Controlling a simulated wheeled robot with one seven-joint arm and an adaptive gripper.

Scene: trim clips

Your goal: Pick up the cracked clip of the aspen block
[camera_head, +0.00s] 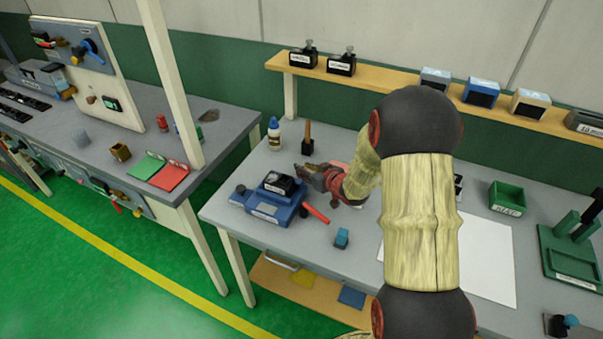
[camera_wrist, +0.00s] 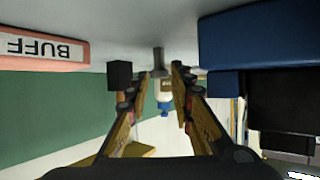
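I cannot tell which thing is the aspen block or its cracked clip; the small labels are unreadable. A blue fixture (camera_head: 272,206) with a black block (camera_head: 284,184) on it sits on the bench's left part. Both show at the right of the upside-down wrist view, the blue fixture (camera_wrist: 262,35) and the black block (camera_wrist: 285,105). My gripper (camera_head: 305,171) is just right of and behind the black block, above the bench. In the wrist view, my gripper (camera_wrist: 155,80) has its fingers apart. A small grey piece (camera_wrist: 158,58) appears between the fingertips, with no contact visible.
A white bottle (camera_head: 274,136) and a wooden-handled tool (camera_head: 308,138) stand behind my gripper. A pink BUFF block (camera_wrist: 45,48) is near. A red bar (camera_head: 316,213) sticks out beside the fixture. A small blue piece (camera_head: 342,238) lies in front. A shelf (camera_head: 385,77) holds several blocks.

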